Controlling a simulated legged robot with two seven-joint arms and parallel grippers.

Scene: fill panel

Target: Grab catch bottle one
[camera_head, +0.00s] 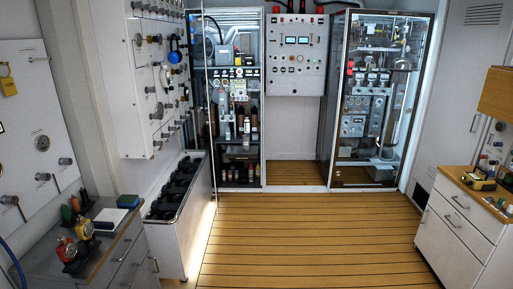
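Several small bottles stand inside the tall left cabinet (207,160) at the back. A pale bottle (247,126) is on its middle level, among dark brown ones. Smaller bottles (250,173) stand on the low shelf. I cannot tell which one is catch bottle one; any labels are too small to read. Neither of my grippers is in view.
A grey cabinet (103,262) with red and yellow devices is at the front left, beside a long white bin (197,220) holding black items. A white drawer unit (455,225) stands right. The plank floor (310,240) between is clear.

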